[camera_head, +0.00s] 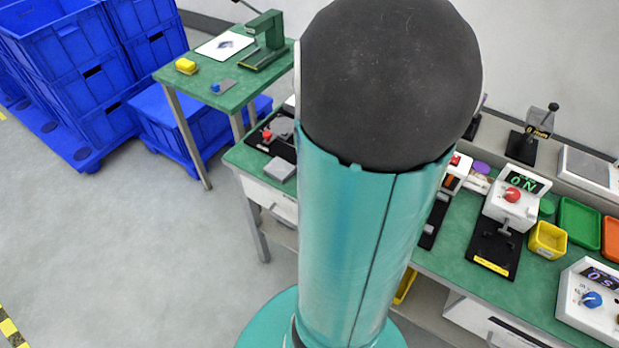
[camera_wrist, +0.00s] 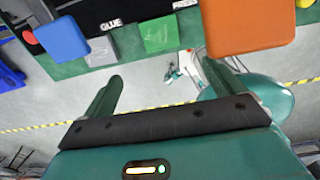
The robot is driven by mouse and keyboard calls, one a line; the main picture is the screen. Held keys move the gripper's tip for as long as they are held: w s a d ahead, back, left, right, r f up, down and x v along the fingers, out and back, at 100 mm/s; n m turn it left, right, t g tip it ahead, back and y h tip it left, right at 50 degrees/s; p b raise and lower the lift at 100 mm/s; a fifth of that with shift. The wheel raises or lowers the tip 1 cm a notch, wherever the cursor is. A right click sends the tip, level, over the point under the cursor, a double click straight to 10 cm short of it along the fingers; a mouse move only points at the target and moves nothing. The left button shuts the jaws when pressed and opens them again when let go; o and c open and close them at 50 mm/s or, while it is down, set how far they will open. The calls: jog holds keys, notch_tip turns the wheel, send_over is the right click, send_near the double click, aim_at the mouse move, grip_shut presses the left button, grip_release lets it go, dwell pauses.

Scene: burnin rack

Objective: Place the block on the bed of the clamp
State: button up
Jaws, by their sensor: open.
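My gripper (camera_wrist: 163,72) is open and empty in the wrist view, its two teal fingers spread apart. Beyond the fingertips, near the edge of a green bench, are a blue block (camera_wrist: 62,40), a grey block (camera_wrist: 100,52), a green block (camera_wrist: 158,33) and a large orange shape (camera_wrist: 245,25). The frames do not settle which block is meant. In the head view, a dark fixture with a red knob (camera_head: 267,134) may be the clamp; its bed is unclear. A grey block (camera_head: 279,169) lies in front of it. My arm hides the middle of the bench and my gripper there.
The green bench (camera_head: 445,262) holds a lit device with a red knob (camera_head: 512,194), a yellow bin (camera_head: 548,240) and a green tray (camera_head: 579,223). A smaller green table (camera_head: 228,100) stands behind left, near stacked blue crates (camera_head: 62,50). The floor at left (camera_head: 120,250) is clear.

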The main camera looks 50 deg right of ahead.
notch_tip(320, 180, down, 9)
jog(key=shift+s+r, duration=0.1)
jog(key=shift+d+f, duration=0.15)
jog(key=shift+f, duration=1.15)
jog(key=shift+d+f, duration=0.1)
jog(key=shift+f, duration=1.15)
jog(key=c, duration=1.2)
